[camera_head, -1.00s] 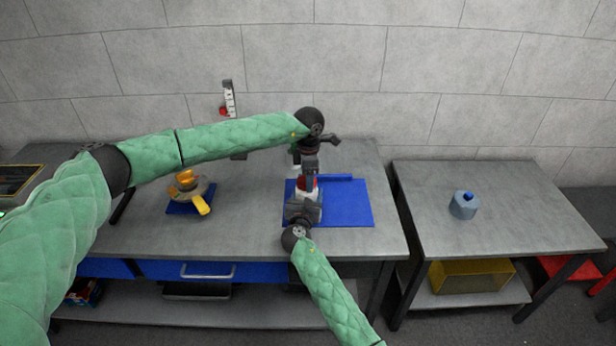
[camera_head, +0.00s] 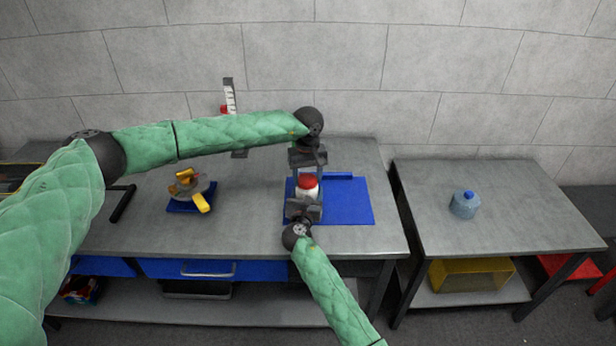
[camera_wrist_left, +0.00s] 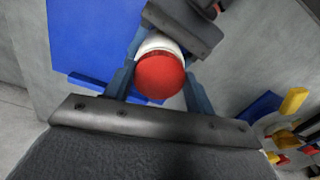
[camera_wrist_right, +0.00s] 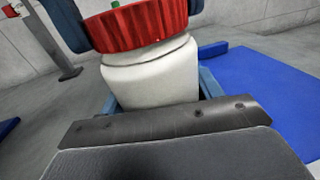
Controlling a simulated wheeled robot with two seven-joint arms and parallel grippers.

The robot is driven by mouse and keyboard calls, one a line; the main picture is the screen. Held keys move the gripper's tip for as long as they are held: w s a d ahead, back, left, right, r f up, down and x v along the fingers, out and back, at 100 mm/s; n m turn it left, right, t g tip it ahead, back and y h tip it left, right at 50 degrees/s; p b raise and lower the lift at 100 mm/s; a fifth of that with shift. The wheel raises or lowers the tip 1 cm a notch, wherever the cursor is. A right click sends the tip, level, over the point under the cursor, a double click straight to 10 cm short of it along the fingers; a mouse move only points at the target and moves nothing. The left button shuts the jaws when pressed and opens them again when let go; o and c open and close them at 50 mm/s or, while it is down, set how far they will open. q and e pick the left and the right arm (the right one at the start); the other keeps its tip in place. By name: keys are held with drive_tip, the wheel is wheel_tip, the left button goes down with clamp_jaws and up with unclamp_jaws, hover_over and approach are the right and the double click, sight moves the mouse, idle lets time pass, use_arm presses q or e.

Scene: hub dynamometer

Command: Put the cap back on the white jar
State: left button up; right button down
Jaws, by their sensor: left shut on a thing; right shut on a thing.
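The white jar (camera_head: 308,193) stands upright at the left part of the blue mat, with the red cap (camera_head: 308,180) on its top. In the right wrist view the cap (camera_wrist_right: 140,25) covers the jar's mouth, and a thin white band shows below its ribbed edge. My left gripper (camera_head: 308,175) reaches down from above with its fingers on both sides of the cap; it shows in the left wrist view (camera_wrist_left: 158,85). My right gripper (camera_head: 305,203) is shut on the body of the jar (camera_wrist_right: 150,75) from the front side.
The blue mat (camera_head: 350,205) has free room to the right. A hub-like part with yellow pieces (camera_head: 187,186) sits on a blue pad at the left. A stand with a scale (camera_head: 229,97) is behind. A blue-grey container (camera_head: 464,205) stands on the right table.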

use_arm(q)
drive_tip(key=m, duration=0.4)
drive_tip(key=shift+w+a+r, duration=0.1)
drive_tip(key=shift+w+a, duration=0.05)
use_arm(e)
drive_tip(key=shift+s+f, duration=0.1)
use_arm(q)
drive_tip(key=m, duration=0.5)
drive_tip(key=shift+a, duration=0.1)
drive_tip(key=o, duration=1)
wheel_tip(320, 180, up, 12)
drive_tip(key=shift+f, duration=0.1)
use_arm(e)
drive_tip(key=shift+c, duration=1.2)
unclamp_jaws()
